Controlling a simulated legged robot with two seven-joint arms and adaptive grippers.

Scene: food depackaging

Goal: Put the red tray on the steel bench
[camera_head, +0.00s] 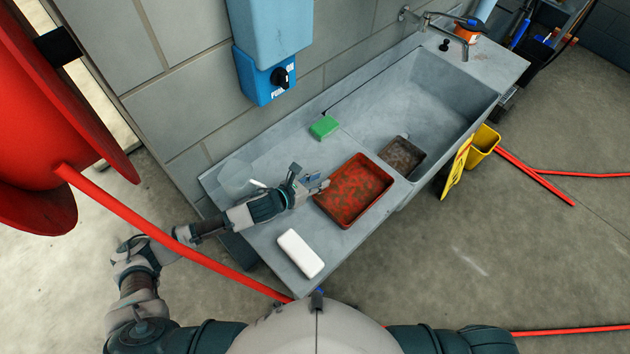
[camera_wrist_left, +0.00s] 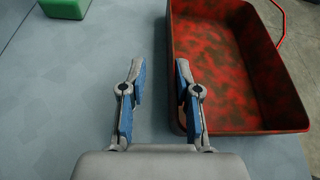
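The red tray (camera_head: 354,190), stained dark inside, lies flat on the grey bench top (camera_head: 262,236), left of the sink basin. My left gripper (camera_head: 316,184) is at the tray's left edge. In the left wrist view, the left gripper (camera_wrist_left: 158,72) has its two fingers apart with nothing held. Its right finger overlaps the near side wall of the red tray (camera_wrist_left: 240,132), and its left finger is over bare bench. I cannot tell whether it touches the tray. My right gripper is out of view.
A green block (camera_head: 324,127), a white block (camera_head: 300,253) and a small brown tray (camera_head: 402,157) are around the red tray. The sink basin (camera_head: 432,100) opens to the right. A blue dispenser (camera_head: 262,78) hangs on the wall.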

